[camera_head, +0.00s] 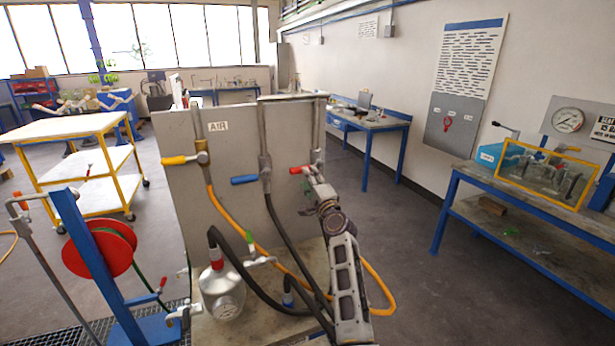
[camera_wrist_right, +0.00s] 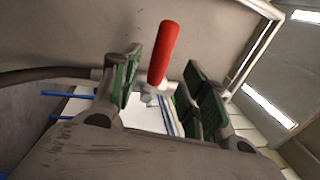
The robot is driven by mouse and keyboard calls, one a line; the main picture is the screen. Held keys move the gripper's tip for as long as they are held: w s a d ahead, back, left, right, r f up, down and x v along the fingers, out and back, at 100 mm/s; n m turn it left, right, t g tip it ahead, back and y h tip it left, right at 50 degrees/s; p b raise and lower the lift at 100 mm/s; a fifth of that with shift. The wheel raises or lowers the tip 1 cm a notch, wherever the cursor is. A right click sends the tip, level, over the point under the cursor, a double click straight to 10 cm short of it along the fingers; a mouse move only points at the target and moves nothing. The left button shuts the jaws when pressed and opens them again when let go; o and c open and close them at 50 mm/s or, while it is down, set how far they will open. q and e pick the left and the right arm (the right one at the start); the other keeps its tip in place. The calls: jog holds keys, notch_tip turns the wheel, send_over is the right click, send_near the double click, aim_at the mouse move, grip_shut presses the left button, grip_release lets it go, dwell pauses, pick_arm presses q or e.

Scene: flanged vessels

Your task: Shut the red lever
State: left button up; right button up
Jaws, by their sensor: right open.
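The red lever (camera_head: 300,169) is on the right-hand pipe of the upright grey panel (camera_head: 230,140) in the head view, and its handle points left. In the right wrist view the red lever (camera_wrist_right: 162,52) stands between and just beyond the two fingers. My right gripper (camera_head: 312,187) is just below and beside the lever's valve. In the wrist view the right gripper (camera_wrist_right: 160,88) is open, with green-padded fingers either side of the lever's base. Contact between fingers and lever cannot be told. My left gripper is not in view.
A blue lever (camera_head: 245,180) and a yellow lever (camera_head: 174,160) are on the pipes to the left. Dark and orange hoses (camera_head: 377,290) hang below, around a silver vessel (camera_head: 222,290). A red hose reel (camera_head: 98,247) stands at left. The floor right of the panel is clear.

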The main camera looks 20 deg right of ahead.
jog(key=shift+s+f, duration=0.15)
jog(key=shift+s, duration=0.6)
